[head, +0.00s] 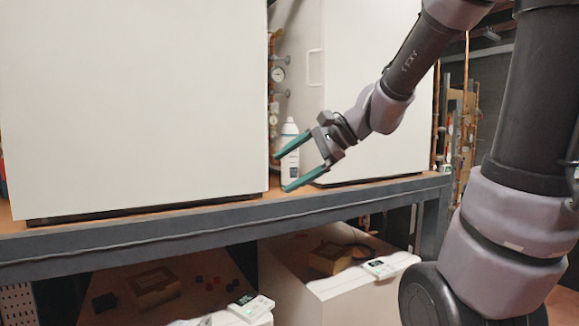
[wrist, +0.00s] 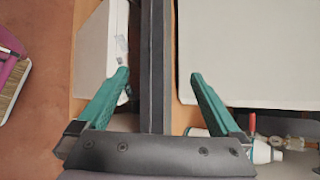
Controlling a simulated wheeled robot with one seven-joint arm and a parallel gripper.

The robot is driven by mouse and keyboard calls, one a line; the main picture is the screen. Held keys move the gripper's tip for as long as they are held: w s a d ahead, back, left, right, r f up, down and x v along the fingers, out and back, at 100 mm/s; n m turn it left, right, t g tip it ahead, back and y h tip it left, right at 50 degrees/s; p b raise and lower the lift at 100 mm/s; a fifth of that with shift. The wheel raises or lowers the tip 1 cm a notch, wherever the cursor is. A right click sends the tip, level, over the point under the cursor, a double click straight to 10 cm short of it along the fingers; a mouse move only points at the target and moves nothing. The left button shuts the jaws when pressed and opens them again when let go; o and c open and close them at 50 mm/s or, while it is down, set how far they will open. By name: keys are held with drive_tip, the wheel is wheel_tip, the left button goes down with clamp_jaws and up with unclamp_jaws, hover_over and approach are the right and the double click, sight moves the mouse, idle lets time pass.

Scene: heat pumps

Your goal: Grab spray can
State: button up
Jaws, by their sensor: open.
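The spray can (head: 291,165) is a white upright bottle with a narrow top. It stands on the shelf in the gap between two white cabinets in the head view. In the wrist view, a white and teal rounded piece (wrist: 262,152), apparently the can, shows at lower right, partly hidden by my right-hand finger. My gripper (head: 282,172) has green fingers, spread open with nothing between them. In the head view they overlap the can's outline; whether they touch it cannot be told. In the wrist view, my gripper (wrist: 159,74) spans the dark shelf edge beam.
Large white cabinets (head: 130,100) and (head: 385,110) flank the gap. Gauges and copper pipes (head: 277,75) rise behind it. The grey shelf beam (head: 150,240) runs along the front. Below are a lower white unit (head: 345,290) and cardboard boxes (head: 328,258).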

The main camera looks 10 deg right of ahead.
drive_tip(key=w+m+t+y, duration=0.25)
drive_tip(key=w+m, duration=0.35)
drive_tip(key=w, duration=0.3)
drive_tip(key=m+t+h, duration=0.4)
drive_tip(key=m+t, duration=0.4)
drive_tip(key=m, duration=0.4)
approach(296, 162)
drive_tip(key=x, duration=0.5)
drive_tip(key=shift+w+a, duration=0.1)
drive_tip(key=shift+w, duration=0.2)
drive_tip(key=x, duration=0.4)
drive_tip(key=shift+w+a, duration=0.15)
drive_tip(key=shift+w, duration=0.25)
drive_tip(key=x, duration=0.5)
drive_tip(key=shift+w+a, duration=0.25)
drive_tip(key=shift+w, duration=0.05)
clamp_jaws()
